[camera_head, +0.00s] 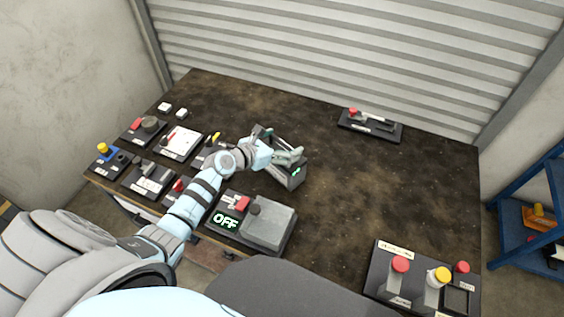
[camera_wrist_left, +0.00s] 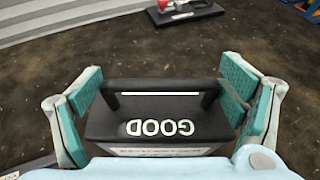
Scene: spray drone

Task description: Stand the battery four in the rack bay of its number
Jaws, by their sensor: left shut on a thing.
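My left gripper (camera_head: 284,157) is over the middle of the table. Its teal pads (camera_wrist_left: 162,92) sit at both ends of a dark block marked GOOD (camera_wrist_left: 160,132), and it is shut on this block. The block has a dark bar across its top and white letters that read upside down in the left wrist view. In the head view, the dark block (camera_head: 290,178) shows small green marks, partly hidden by the fingers. I cannot read a number four on it. A dark rack-like unit (camera_head: 376,290) with red and yellow tops stands at the front right. My right gripper is not in view.
A box reading OFF (camera_head: 270,226) with a red button is close in front of the gripper. Several small panels crowd the table's left side. A dark tray (camera_head: 370,129) with a red part lies at the back. The right middle of the table (camera_head: 410,190) is clear.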

